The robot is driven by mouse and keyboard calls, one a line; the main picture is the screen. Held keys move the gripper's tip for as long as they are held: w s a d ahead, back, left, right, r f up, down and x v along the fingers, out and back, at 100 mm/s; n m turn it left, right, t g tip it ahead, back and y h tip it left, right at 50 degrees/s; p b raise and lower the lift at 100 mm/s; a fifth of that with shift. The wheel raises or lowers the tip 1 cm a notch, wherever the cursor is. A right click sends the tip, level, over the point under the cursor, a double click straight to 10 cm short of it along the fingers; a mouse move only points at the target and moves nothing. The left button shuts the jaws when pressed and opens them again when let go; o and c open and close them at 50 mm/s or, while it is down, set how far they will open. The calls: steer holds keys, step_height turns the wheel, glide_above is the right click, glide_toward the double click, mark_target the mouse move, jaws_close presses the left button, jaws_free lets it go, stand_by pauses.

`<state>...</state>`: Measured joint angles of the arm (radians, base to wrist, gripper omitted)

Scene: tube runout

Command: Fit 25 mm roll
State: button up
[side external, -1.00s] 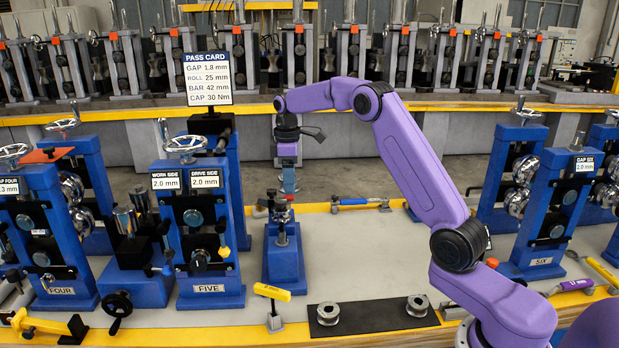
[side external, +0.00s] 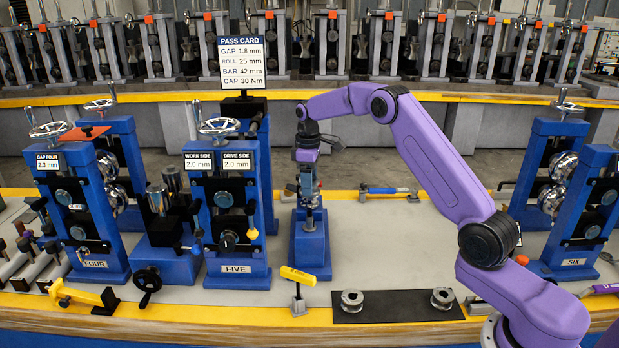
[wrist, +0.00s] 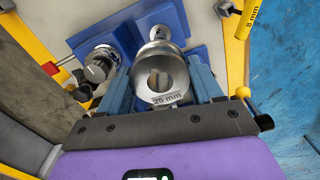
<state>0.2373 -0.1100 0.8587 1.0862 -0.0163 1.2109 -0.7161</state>
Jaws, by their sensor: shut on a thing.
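A steel roll (wrist: 165,95) marked 25 mm sits between my gripper's fingers in the wrist view, with its open bore facing the camera. My gripper (wrist: 158,88) is shut on it. In the side view my gripper (side external: 308,188) points down at the top of a small blue stand (side external: 310,247) to the right of stand FIVE (side external: 237,230). From the side, the roll is hard to tell apart from the stand's metal top. I cannot tell whether they touch. The pass card (side external: 241,62) reads gap 1.8 mm, roll 25 mm, bar 42 mm, cap 30 Nm.
Two metal rolls lie on a black mat (side external: 395,308) at the front. A yellow-handled T-tool (side external: 298,277) stands to the mat's left. Stand FOUR (side external: 90,225) is at the left, stand SIX (side external: 578,220) at the right. The bench right of the blue stand is fairly clear.

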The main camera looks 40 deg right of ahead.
glide_above(309, 216)
steer(key=shift+w+d+f, duration=0.15)
steer(key=shift+d+f, duration=0.05)
steer(key=shift+f, duration=1.25)
steer(key=shift+w+d+f, duration=0.1)
steer(key=shift+d+f, duration=0.05)
steer(key=shift+f, duration=1.25)
steer(key=shift+f, duration=0.2)
steer(key=shift+f, duration=2.9)
steer(key=o, duration=1.7)
steer(key=shift+f, duration=0.1)
step_height(309, 216, up, 18)
steer(key=shift+w+a+f, duration=0.15)
steer(key=shift+f, duration=0.1)
steer(key=shift+a, duration=0.1)
